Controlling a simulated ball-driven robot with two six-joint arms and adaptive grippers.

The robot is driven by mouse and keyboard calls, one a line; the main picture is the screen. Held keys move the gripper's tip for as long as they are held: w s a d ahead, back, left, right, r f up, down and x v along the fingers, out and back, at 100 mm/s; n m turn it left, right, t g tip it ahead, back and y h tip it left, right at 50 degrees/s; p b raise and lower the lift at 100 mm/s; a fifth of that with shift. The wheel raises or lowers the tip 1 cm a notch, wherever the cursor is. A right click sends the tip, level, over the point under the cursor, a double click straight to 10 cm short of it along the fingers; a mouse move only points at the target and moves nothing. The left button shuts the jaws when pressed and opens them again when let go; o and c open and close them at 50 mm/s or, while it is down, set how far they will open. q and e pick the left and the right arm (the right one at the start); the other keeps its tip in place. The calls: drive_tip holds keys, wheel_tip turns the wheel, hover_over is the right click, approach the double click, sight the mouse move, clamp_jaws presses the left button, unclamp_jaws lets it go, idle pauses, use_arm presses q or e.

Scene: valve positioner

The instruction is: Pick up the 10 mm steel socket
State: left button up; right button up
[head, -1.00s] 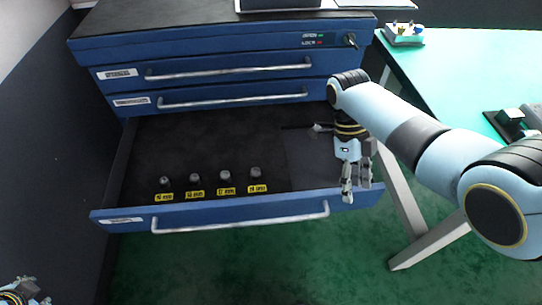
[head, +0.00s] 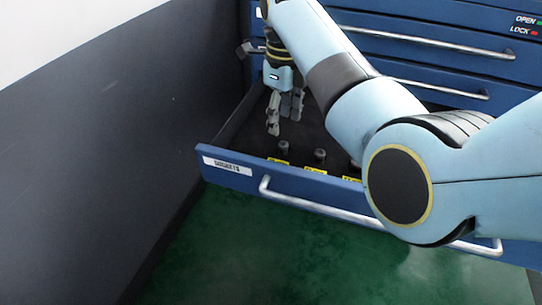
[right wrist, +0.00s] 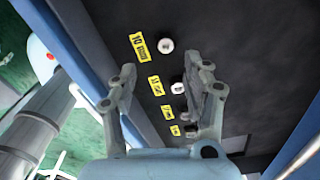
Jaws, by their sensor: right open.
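Small steel sockets stand upright in a row in the open blue drawer (head: 232,177), each by a yellow label. My right gripper (head: 285,118) is open and empty, above and behind the leftmost socket. In the right wrist view, a row of sockets (right wrist: 165,45) (right wrist: 177,88) lies beyond its spread fingers (right wrist: 162,70). My left gripper is out of view.
The drawer's front panel and long handle (head: 320,212) face the green floor (head: 250,260). A dark wall (head: 90,150) stands close at the left. Closed blue drawers (head: 430,60) rise behind. The drawer's dark floor is clear around the row.

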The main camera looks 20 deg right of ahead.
sight(284, 144)
wheel_tip(284, 144, down, 3)
drive_tip(key=shift+d+f+b, duration=0.1)
drive_tip(key=shift+b, duration=0.25)
drive_tip(key=f, duration=0.1)
drive_tip(key=f+b, duration=0.1)
drive_tip(key=f, duration=0.1)
drive_tip(key=f+b, duration=0.1)
drive_tip(key=shift+w+d+f, duration=0.2)
drive_tip(key=shift+d+f, duration=0.05)
drive_tip(key=shift+f, duration=0.3)
drive_tip(key=shift+r, duration=0.1)
clamp_jaws()
